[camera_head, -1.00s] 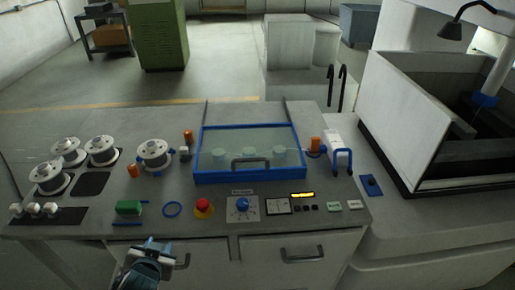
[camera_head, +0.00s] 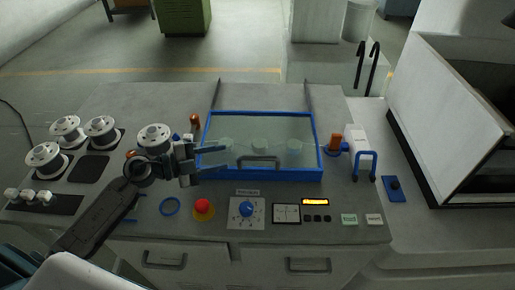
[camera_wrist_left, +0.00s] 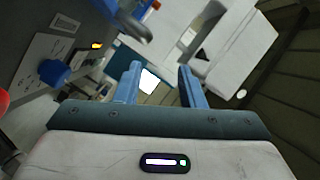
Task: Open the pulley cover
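The pulley cover (camera_head: 261,175) is a clear panel in a blue frame, lying down over several pale pulleys in the middle of the bench. Its grey handle (camera_head: 260,161) is on the front edge. My left gripper (camera_head: 227,160) is at the cover's front left corner, left of the handle, with its blue fingers spread and nothing between them. In the left wrist view the two fingers (camera_wrist_left: 161,82) also stand apart and empty. I cannot tell whether a finger touches the frame. My right gripper is out of view.
White spools (camera_head: 100,131) stand at the left. A red button (camera_head: 204,207), a blue knob (camera_head: 247,208) and a lit display (camera_head: 315,201) lie in front of the cover. A blue loop handle (camera_head: 365,163) stands at the right. The bench behind the cover is mostly clear.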

